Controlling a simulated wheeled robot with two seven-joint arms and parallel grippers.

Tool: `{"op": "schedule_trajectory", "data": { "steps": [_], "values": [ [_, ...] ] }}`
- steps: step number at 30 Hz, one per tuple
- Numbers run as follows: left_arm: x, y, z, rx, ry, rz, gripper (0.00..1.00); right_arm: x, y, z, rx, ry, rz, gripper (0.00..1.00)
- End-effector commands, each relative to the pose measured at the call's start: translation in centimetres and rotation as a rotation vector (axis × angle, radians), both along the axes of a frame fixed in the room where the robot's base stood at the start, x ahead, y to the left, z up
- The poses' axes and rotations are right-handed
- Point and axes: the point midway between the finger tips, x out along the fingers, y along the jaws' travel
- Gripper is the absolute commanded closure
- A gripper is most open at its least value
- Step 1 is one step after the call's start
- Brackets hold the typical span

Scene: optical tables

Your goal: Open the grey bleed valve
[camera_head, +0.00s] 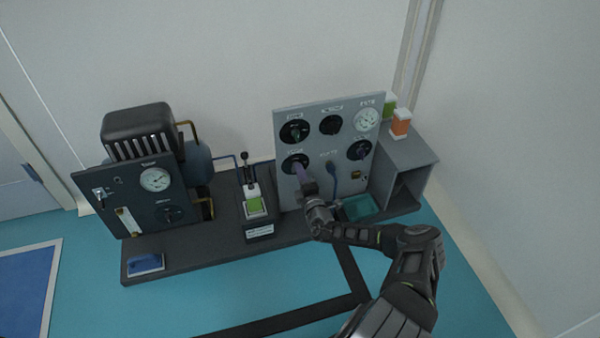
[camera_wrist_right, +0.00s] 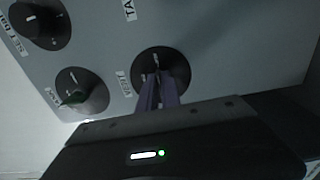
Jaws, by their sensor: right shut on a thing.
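A light grey upright panel (camera_head: 318,112) carries several round black dials and a white gauge. My right gripper (camera_head: 301,170) reaches the dial (camera_head: 290,160) at the panel's lower left. In the right wrist view, the two purple-grey fingers (camera_wrist_right: 163,88) are shut on the small handle in the middle of this black dial (camera_wrist_right: 146,62). The fingers hide most of the handle, so its colour and angle are hard to tell. A white label beside the dial is too blurred to read surely. My left gripper is not in view.
A dark gauge panel (camera_head: 130,188) stands left.

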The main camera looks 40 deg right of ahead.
Motion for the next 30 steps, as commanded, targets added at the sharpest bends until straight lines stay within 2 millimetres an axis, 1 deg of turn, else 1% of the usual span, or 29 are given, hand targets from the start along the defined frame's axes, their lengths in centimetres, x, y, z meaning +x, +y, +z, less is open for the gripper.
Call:
{"op": "schedule_trajectory", "data": {
  "steps": [6, 16, 17, 24, 25, 30],
  "values": [
    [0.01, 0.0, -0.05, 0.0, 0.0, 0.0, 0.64, -0.03, 0.12, -0.15, 0.037, -0.01, 0.002, 1.0],
    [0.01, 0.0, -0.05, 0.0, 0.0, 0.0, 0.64, -0.03, 0.15, -0.16, 0.041, -0.011, 0.002, 1.0],
    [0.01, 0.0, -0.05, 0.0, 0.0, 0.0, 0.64, -0.03, 0.15, -0.16, 0.041, -0.011, 0.002, 0.92],
    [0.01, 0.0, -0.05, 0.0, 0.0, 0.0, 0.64, -0.01, 0.09, -0.09, 0.038, -0.011, 0.001, 0.72],
    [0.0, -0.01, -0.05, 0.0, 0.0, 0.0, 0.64, -0.02, 0.08, -0.08, 0.038, -0.011, 0.001, 0.71],
    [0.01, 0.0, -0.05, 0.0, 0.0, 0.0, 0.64, -0.01, 0.04, -0.05, 0.037, -0.012, 0.001, 0.71]
  ]
}}
